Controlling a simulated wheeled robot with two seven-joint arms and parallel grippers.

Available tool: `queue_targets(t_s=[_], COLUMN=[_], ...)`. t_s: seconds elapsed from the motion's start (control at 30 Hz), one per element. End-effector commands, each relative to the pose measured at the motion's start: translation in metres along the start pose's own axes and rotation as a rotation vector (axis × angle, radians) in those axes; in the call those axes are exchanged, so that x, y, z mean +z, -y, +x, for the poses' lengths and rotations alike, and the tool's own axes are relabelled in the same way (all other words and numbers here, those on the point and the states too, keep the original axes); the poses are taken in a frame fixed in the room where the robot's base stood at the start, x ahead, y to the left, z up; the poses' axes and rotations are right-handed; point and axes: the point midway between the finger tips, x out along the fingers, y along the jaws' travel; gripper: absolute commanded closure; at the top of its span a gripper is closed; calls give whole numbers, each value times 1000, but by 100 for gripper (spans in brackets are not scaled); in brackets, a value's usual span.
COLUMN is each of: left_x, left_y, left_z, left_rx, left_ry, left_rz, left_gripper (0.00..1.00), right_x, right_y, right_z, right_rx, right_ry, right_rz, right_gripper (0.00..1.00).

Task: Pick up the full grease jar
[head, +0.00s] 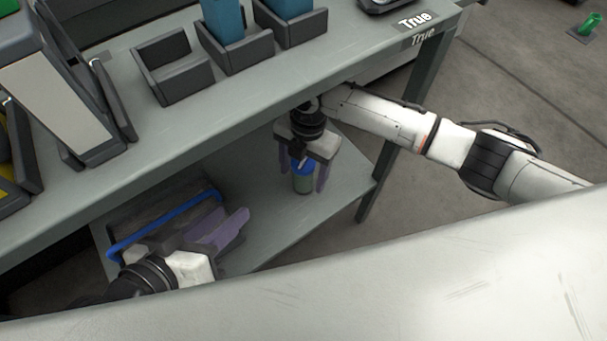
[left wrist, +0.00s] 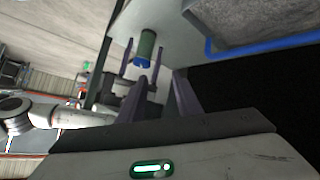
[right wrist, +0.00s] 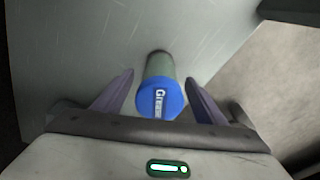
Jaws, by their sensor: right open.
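The grease jar (head: 303,182) has a green body and a blue lid and stands upright on the lower shelf. My right gripper (head: 301,180) is above the jar, pointing down, with one open finger on each side; gaps show between the fingers and the jar. The jar also shows in the left wrist view (left wrist: 146,48), between the right gripper's fingers. My left gripper (head: 233,212) is open and empty, left of the jar, near a blue-rimmed bin. The jar's contents are hidden.
The dark bin with a blue rim (head: 165,224) sits on the lower shelf (head: 262,226). The upper bench top (head: 225,98) overhangs the shelf and carries grey holders (head: 178,88), some with blue blocks. A table leg (head: 378,178) stands right of the jar.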

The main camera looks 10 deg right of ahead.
Motion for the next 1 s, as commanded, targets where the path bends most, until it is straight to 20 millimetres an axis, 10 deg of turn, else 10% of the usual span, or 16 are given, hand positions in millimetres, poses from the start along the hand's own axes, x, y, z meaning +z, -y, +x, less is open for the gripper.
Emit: queue_targets(t_s=[0.1,0.4,1.0], left_x=[0,0,5], left_y=[0,0,8], left_z=[0,0,-4], left_rx=[0,-1,-44], left_ry=[0,1,64], left_rz=[0,1,22], left_gripper=[69,69,69], right_x=[0,-1,-5], right_y=[0,0,-2], right_z=[-1,-1,-38], right_rx=[0,1,4], right_ry=[0,-1,-1], right_rz=[0,0,0], right_gripper=[36,87,88])
